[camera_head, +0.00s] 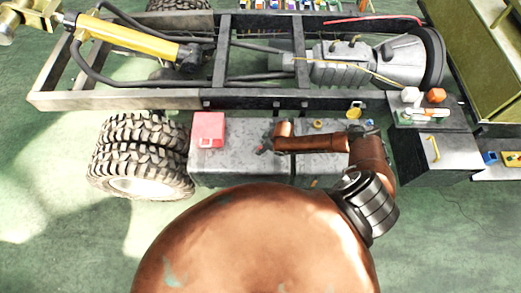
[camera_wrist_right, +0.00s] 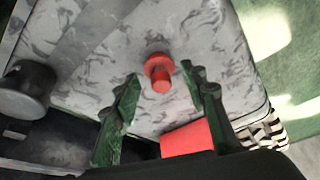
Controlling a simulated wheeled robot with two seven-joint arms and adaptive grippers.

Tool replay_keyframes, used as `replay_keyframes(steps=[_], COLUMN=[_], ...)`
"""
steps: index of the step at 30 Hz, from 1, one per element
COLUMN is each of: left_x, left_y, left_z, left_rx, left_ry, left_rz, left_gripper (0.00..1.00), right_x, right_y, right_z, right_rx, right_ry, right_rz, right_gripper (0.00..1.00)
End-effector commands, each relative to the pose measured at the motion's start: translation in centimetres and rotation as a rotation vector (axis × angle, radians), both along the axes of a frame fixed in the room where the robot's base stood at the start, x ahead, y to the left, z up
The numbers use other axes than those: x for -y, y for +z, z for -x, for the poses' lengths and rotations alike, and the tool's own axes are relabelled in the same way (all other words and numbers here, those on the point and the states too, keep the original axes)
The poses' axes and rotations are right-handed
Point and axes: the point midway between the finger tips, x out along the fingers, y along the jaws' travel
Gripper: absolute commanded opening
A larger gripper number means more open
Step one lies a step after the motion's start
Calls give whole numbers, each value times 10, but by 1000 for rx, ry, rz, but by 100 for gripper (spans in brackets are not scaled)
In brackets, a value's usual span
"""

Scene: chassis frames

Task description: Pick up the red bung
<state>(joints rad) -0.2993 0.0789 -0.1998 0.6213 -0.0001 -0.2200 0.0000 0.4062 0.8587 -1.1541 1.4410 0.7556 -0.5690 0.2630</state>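The red bung (camera_wrist_right: 160,72) shows in the right wrist view, with a wide round flange and a narrower stub, on a mottled grey metal surface. My right gripper (camera_wrist_right: 163,84) is open, its two green fingers spread on either side of the bung in the picture. I see no contact with it. In the head view my right gripper (camera_head: 267,143) hangs over the grey tank top (camera_head: 230,158), beside the truck frame. The bung is mostly hidden or too small to make out there.
A red box (camera_head: 208,130) sits on the tank's left end, also low in the wrist view (camera_wrist_right: 187,139). A dark round cap (camera_wrist_right: 28,86) is at the wrist view's left. The chassis frame (camera_head: 130,99) runs behind the tank; large tyres (camera_head: 140,150) stand left.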

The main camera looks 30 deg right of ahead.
Motion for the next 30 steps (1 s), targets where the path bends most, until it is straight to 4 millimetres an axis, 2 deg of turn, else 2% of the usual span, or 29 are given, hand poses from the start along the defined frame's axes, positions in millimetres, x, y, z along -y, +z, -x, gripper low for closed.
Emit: replay_keyframes(steps=[3,6,14,27,30], left_x=[-1,-1,-1,-1,-1], left_y=[-3,-3,-3,-3,-3], left_z=[1,1,1,2,2], left_rx=[-1,-1,-2,-3,-3], left_ry=[0,0,0,0,0], left_rz=[-1,-1,-1,-1,-1], left_gripper=[40,40,40,40,40], right_x=[-4,-5,-6,-6,-6], right_y=[-15,-22,-23,-23,-22], right_z=[-6,-7,-8,-8,-8], right_rx=[1,0,1,1,1], right_ry=[-1,0,0,0,0], right_rz=[-1,0,-1,-1,-1], right_gripper=[40,40,39,9,8])
